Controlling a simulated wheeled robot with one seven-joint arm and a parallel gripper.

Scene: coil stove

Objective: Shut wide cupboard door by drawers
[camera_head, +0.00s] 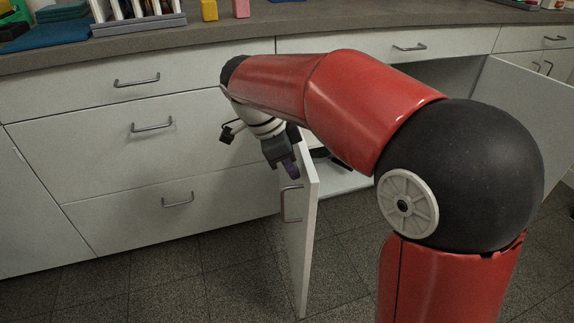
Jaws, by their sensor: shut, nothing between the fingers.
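A pale cupboard door (308,245) beside the drawers stands open. It juts out toward me and shows nearly edge-on, with its grey bar handle (291,204) on the left face. My gripper (290,168) is shut and empty. It points down near the top of this door, on the drawer side; I cannot tell whether it touches. The cupboard interior (345,183) shows behind my arm, with a dark object on its floor. Another pale door (535,100) stands open at the right. My red arm hides much of the opening.
Pale drawers (120,160) with bar handles are shut at the left. The grey worktop (330,22) runs above, with a utensil rack (140,20), a yellow block (209,10) and a pink block (241,8). The tiled floor (190,285) at the front left is clear.

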